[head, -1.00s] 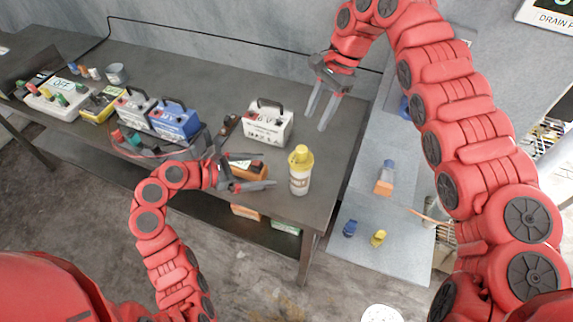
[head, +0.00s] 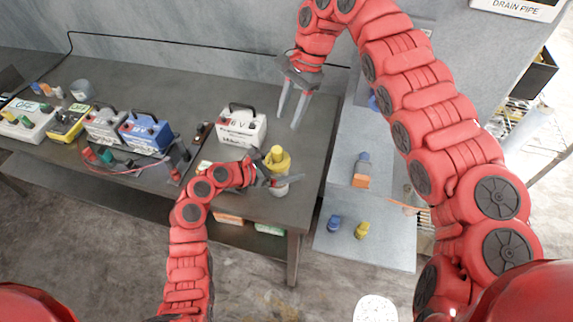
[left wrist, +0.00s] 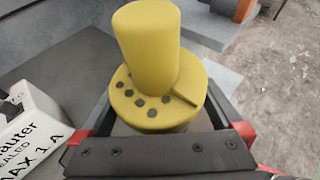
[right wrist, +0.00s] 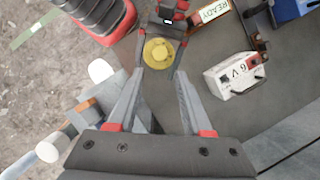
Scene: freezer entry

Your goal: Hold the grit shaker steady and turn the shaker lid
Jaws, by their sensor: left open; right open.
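The grit shaker has a pale body (head: 281,188) and a yellow lid (head: 278,159) with a raised knob, and stands upright near the table's front right corner. My left gripper (head: 283,181) is open, with its fingers around the shaker's body just below the lid. In the left wrist view the lid (left wrist: 150,60) shows dark holes, and a finger lies on either side; contact cannot be told. My right gripper (head: 288,122) is open and empty behind the shaker. In the right wrist view the lid (right wrist: 158,54) shows just beyond its fingertips (right wrist: 158,78).
A white 6 V battery (head: 242,126) stands on the table (head: 305,160) behind and left of the shaker. Blue (head: 146,131) and grey (head: 104,124) batteries stand further left. A lower grey surface (head: 345,204) to the right holds small blue, yellow and orange items.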

